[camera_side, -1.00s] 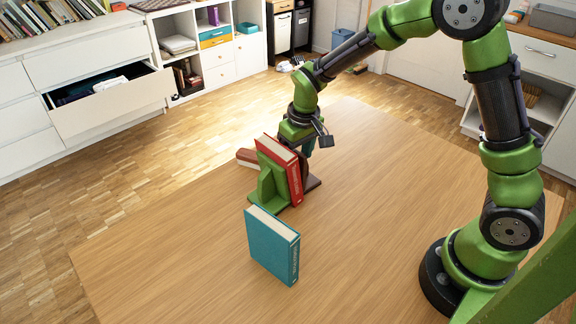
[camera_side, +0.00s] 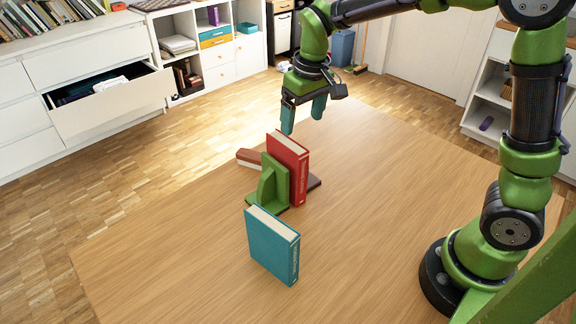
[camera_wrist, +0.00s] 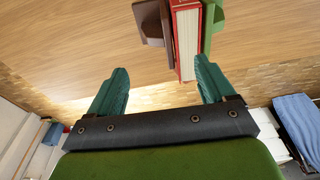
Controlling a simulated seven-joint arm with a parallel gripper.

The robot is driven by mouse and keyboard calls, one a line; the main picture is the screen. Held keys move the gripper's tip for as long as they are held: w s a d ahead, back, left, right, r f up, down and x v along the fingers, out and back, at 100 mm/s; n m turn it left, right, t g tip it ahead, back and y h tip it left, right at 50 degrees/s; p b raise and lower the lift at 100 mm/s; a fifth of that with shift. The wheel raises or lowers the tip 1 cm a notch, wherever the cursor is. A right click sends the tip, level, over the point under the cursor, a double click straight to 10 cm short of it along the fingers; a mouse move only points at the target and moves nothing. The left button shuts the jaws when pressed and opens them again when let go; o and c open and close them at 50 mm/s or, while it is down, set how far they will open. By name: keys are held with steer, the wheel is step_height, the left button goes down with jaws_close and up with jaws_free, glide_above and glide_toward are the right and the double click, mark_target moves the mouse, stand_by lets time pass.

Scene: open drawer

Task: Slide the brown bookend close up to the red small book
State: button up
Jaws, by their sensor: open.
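The red small book (camera_side: 290,165) stands upright on the table, with the green bookend (camera_side: 270,185) against one side. The brown bookend (camera_side: 314,182) is on its other side, mostly hidden behind the book in the side view. In the wrist view the brown bookend (camera_wrist: 153,22) is immediately left of the red book (camera_wrist: 187,40), touching or nearly so; I cannot tell which. The green bookend (camera_wrist: 211,25) is on the book's right. My gripper (camera_side: 303,122) is open and empty, above and behind the group; its fingers also show in the wrist view (camera_wrist: 161,68).
A teal book (camera_side: 272,245) stands upright nearer the camera. An open drawer (camera_side: 112,105) is in the white cabinet at the left, beyond the table.

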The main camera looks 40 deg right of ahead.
steer(key=r, duration=0.5)
steer(key=shift+s+r, duration=0.1)
steer(key=shift+s, duration=0.3)
steer(key=s+r+m+t+y, duration=0.1)
steer(key=s+t, duration=0.4)
steer(key=s, duration=1.2)
steer(key=shift+a+m+t+y, duration=0.15)
steer(key=shift+m+t+y, duration=0.25)
steer(key=shift+m, duration=0.8)
steer(key=shift+s, duration=0.1)
